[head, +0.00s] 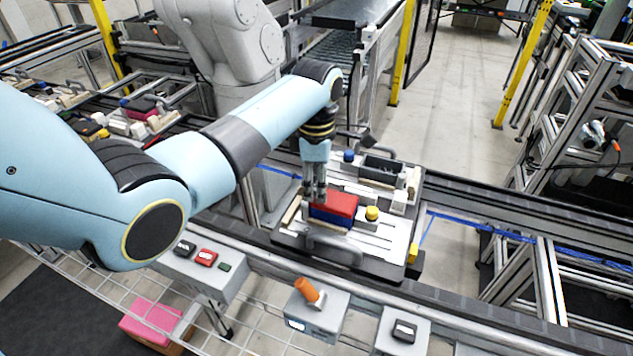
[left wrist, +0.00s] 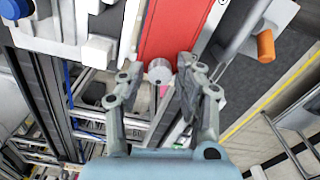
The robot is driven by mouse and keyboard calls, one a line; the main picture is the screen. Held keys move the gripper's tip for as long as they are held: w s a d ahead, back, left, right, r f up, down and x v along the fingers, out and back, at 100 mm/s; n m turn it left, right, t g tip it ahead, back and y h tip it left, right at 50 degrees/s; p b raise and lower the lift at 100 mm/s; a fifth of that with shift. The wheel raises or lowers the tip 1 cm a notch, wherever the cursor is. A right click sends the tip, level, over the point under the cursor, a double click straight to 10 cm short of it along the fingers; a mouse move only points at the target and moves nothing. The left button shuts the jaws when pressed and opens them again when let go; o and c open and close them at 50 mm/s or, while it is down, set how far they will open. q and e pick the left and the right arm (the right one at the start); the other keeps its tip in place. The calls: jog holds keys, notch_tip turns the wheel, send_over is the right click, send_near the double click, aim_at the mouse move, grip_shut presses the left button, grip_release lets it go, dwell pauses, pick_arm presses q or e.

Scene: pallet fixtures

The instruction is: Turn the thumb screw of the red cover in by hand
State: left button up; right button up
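The red cover (head: 338,205) sits on a blue block on the pallet fixture (head: 345,245). In the left wrist view the red cover (left wrist: 182,28) fills the top middle. Its thumb screw (left wrist: 159,71), a pale round knob with a dark spot, shows at the cover's near end. My left gripper (head: 315,192) points down at the left end of the cover. In the wrist view its two fingers (left wrist: 158,78) are open on either side of the screw, with a visible gap to it. The screw is hidden in the head view. My right gripper is out of view.
A yellow knob (head: 372,213) stands right of the cover, with a dark bin (head: 382,169) and a blue knob (head: 349,156) behind. Button boxes (head: 206,258) line the front rail.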

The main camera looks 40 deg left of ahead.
pick_arm(q)
grip_shut()
